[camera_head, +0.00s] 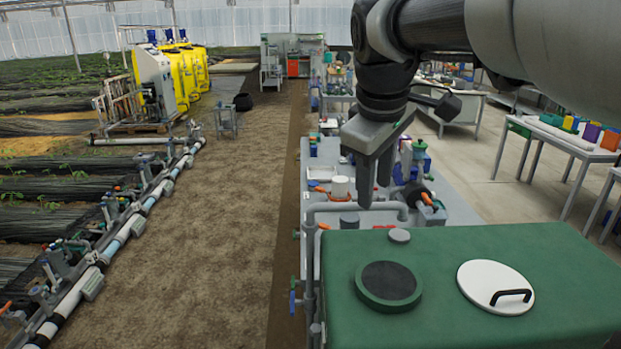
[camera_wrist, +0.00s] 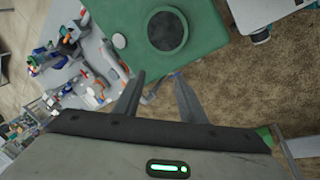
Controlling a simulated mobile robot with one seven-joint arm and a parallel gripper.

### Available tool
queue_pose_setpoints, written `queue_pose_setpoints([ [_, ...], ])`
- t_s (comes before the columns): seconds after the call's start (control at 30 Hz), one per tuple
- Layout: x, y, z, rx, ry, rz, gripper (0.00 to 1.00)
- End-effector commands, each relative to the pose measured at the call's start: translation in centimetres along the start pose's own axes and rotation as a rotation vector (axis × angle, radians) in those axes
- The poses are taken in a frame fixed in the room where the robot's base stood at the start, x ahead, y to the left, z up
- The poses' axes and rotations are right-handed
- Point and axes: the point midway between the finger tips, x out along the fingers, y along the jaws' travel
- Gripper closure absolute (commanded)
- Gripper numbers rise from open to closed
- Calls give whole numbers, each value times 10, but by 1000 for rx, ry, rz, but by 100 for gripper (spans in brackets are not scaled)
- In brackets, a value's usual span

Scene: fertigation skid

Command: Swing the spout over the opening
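The spout (camera_head: 355,207) is a grey pipe. It runs level from an upright pipe at the tank's left side and bends down at its right end, behind the green tank's (camera_head: 540,260) far edge. The round dark opening (camera_head: 388,283) is in the tank's top, nearer to me than the spout; it also shows in the wrist view (camera_wrist: 168,31). My gripper (camera_head: 374,196) points down by the spout, its fingertips overlapping the pipe in the head view. In the wrist view my gripper (camera_wrist: 159,76) has its fingers apart. I cannot tell whether they touch or straddle the pipe.
A white lid (camera_head: 488,278) with a black handle lies on the tank, right of the opening. A small grey cap (camera_head: 399,236) sits near the tank's far edge. A cluttered grey bench (camera_head: 455,205) stands behind. The dirt aisle (camera_head: 215,240) at left is clear.

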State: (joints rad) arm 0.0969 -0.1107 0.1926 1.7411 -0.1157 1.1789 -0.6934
Motion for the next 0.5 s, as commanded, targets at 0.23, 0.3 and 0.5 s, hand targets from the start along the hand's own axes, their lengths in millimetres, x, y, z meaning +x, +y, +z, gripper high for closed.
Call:
queue_pose_setpoints([
  [0.23, 14, 76, -75, -397, -16, -81, 62],
  [0.3, 23, 94, -88, -492, -10, -107, 62],
  [0.5, 48, 130, -108, -678, 22, -160, 62],
])
